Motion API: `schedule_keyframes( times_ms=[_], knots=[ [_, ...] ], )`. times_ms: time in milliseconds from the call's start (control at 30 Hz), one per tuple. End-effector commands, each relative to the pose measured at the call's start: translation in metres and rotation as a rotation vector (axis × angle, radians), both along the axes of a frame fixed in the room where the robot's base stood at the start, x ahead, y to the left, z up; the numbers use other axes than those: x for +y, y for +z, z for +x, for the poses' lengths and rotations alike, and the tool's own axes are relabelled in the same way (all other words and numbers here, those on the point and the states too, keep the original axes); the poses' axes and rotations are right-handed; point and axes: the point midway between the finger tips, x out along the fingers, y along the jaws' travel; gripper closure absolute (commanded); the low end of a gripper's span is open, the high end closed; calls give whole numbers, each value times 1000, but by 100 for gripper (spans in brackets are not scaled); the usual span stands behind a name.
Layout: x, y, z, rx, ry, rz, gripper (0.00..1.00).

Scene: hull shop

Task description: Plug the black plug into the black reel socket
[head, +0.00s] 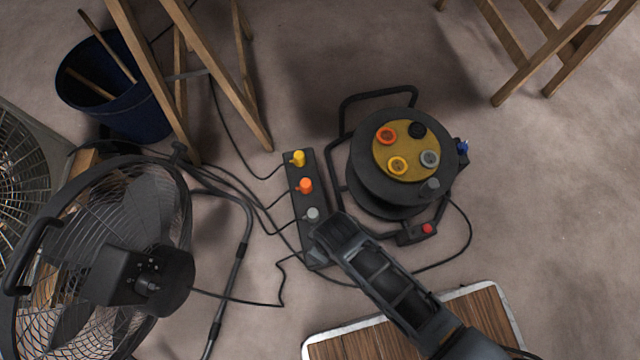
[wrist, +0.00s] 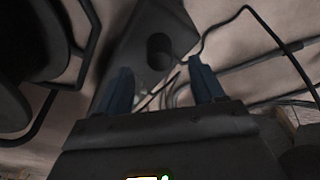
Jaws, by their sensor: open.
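The black reel socket (head: 417,130) is the dark round one at the upper right of the yellow plate on the cable reel (head: 365,180). In the head view my gripper (head: 322,240) is over the near end of the black power strip (head: 298,205) and hides part of it. In the wrist view my gripper (wrist: 161,88) is open, with its two blue fingers apart and nothing between them. Beyond the fingers, a dark round shape on the strip looks like the black plug (wrist: 160,50). The head view does not show it clearly.
Yellow (head: 299,157), orange (head: 305,185) and grey (head: 312,214) plugs stand in the strip, with cords trailing left. A floor fan (head: 140,270) stands left, a blue bucket (head: 125,110) upper left. A wooden board (head: 350,343) lies in front. Floor right of the reel is clear.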

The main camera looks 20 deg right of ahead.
Motion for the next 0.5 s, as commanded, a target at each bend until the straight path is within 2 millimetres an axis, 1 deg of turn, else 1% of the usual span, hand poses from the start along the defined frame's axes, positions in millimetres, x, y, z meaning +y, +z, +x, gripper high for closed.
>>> schedule_keyframes(
  times_ms=[33, 333, 433, 500],
  knots=[
    [1, -4, 1, -1, 0, 1, 32],
    [1, -4, 1, -1, 0, 1, 32],
    [1, -12, 1, -1, 0, 1, 32],
    [1, -20, 2, -1, 0, 1, 32]
  ],
)
